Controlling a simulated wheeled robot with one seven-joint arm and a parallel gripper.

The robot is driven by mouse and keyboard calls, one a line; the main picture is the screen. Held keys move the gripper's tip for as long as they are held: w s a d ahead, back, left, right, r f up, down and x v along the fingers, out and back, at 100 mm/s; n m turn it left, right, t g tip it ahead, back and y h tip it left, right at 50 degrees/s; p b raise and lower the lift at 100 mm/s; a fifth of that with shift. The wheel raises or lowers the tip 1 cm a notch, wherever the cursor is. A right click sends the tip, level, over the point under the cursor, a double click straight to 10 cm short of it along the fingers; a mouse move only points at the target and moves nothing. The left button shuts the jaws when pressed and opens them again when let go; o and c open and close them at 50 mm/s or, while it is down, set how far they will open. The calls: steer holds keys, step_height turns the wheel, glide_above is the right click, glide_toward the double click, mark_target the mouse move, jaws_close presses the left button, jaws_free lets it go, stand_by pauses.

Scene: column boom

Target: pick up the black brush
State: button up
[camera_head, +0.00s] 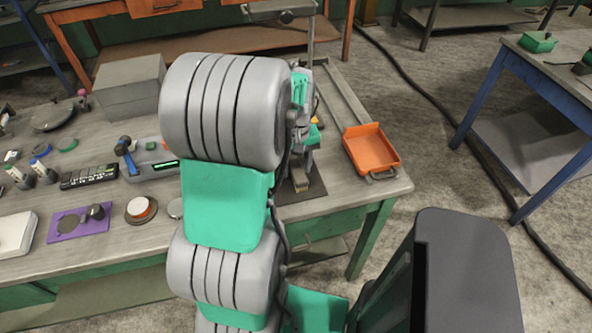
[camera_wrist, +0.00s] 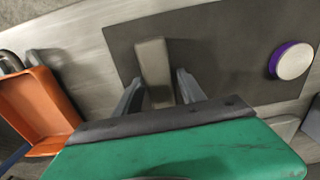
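My gripper (camera_wrist: 158,82) is open in the wrist view, one finger on each side of a grey-beige upright-looking block (camera_wrist: 153,56). The block lies over a dark mat (camera_wrist: 215,30), and I cannot tell whether the fingers touch it. In the head view the block (camera_head: 300,179) shows at the lower end of my arm, over the mat (camera_head: 312,189). My arm hides most of the gripper there. I see nothing that I can surely name as a black brush; the block's colour does not look black, and part of the bench is hidden behind my arm.
An orange tray (camera_head: 371,149) stands on the bench right of my gripper; it also shows in the wrist view (camera_wrist: 38,108). Left are a grey box (camera_head: 128,85) and a purple mat (camera_head: 70,232).

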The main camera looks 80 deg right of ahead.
jaws_close()
steer(key=shift+r, duration=0.1)
stand_by(0.4)
steer(key=shift+r, duration=0.2)
step_height(320, 180, up, 2)
steer(key=shift+d+r+b, duration=0.1)
steer(key=shift+b, duration=0.25)
steer(key=s+a+r, duration=0.1)
steer(key=r, duration=0.1)
steer(key=s+a+r, duration=0.1)
steer(key=a+r, duration=0.2)
steer(key=r, duration=0.1)
steer(key=shift+s+a+r+b, duration=0.25)
steer(key=shift+s+a+b, duration=0.05)
steer(key=shift+s+b, duration=0.1)
steer(key=s+a+r+b, duration=0.1)
steer(key=s+a+r, duration=0.2)
steer(key=a, duration=0.4)
steer(key=shift+s+a+r, duration=0.35)
steer(key=shift+s+r, duration=0.05)
steer(key=shift+s, duration=0.35)
